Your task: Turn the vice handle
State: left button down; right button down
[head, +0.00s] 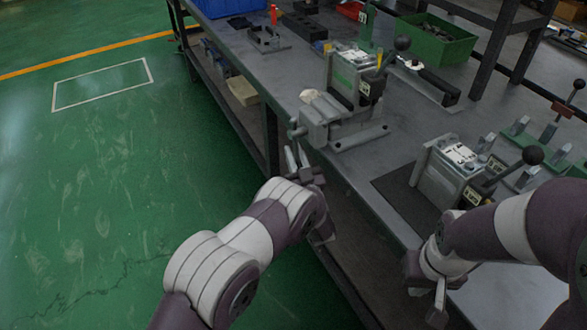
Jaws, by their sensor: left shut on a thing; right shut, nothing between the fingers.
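A grey vice (325,119) is fixed at the left edge of the workbench. Its screw end faces the aisle, and a thin metal handle (290,158) hangs below it, past the bench edge. My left gripper (304,174) is at the lower part of the handle and is shut on it. My wrist and the gripper's fingers partly hide the handle there. My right gripper (438,302) is shut and empty, low at the front right, apart from the vice.
A valve block with a black-knobbed lever (531,156) stands on the bench at right. Another block (352,75) stands behind the vice. A green bin (433,42) and blue crate (228,6) are farther back. The green floor at left is clear.

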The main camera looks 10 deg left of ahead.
pick_arm(q)
jog(key=shift+w+a+t+b, duration=0.25)
jog(key=shift+w+t+b, duration=0.05)
jog(key=shift+t+b, duration=0.25)
jog(key=shift+r, duration=0.1)
jog(key=c, duration=1.1)
grip_release()
jog(key=shift+c, duration=0.2)
jog(key=v, duration=1.2)
jog(key=shift+s, duration=0.3)
